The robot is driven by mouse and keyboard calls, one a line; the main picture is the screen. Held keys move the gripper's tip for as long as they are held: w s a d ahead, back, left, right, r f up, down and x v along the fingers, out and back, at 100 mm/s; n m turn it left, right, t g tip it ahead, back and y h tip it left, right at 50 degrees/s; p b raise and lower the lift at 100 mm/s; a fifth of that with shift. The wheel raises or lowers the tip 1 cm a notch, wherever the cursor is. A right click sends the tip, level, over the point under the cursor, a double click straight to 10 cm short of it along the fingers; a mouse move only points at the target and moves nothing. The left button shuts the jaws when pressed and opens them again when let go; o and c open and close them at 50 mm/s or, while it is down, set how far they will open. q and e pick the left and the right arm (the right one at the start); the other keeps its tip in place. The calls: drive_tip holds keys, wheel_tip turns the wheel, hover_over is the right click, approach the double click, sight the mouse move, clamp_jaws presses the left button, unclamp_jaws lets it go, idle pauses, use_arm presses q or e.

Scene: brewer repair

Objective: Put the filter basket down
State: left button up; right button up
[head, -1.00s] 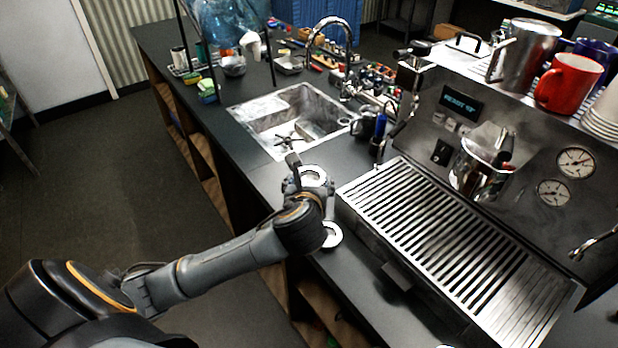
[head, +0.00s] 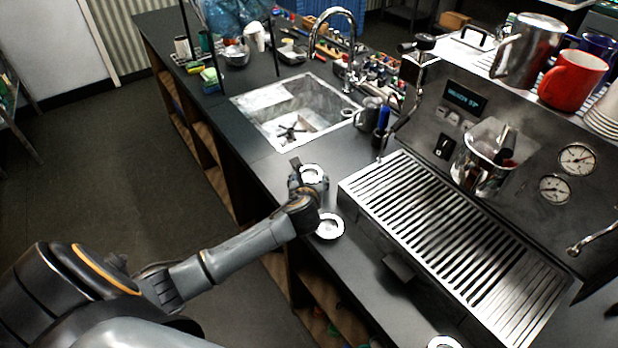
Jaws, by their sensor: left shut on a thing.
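My left gripper (head: 308,183) is over the dark counter between the sink and the espresso machine. It is shut on a round silver filter basket (head: 312,173), whose bright rim shows at the fingers. The fingertips are partly hidden by the wrist, and I cannot tell whether the basket touches the counter. My right gripper is not in view.
The espresso machine's slatted drip tray (head: 450,250) is to the right. The sink (head: 297,108) lies behind the gripper. A dark pitcher (head: 368,112) stands beside the sink. Another round silver piece (head: 443,343) shows at the bottom edge. Mugs, including a red one (head: 572,80), stand on the machine.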

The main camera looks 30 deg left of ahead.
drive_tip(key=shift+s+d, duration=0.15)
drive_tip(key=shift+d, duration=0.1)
use_arm(q)
drive_tip(key=shift+f, duration=0.15)
drive_tip(key=o, duration=1.1)
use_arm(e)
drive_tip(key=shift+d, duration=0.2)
use_arm(q)
drive_tip(key=shift+r, duration=0.2)
drive_tip(key=v, duration=1.1)
drive_tip(key=shift+b, duration=0.35)
drive_tip(key=shift+s+d+r, duration=0.25)
drive_tip(key=shift+s, duration=0.15)
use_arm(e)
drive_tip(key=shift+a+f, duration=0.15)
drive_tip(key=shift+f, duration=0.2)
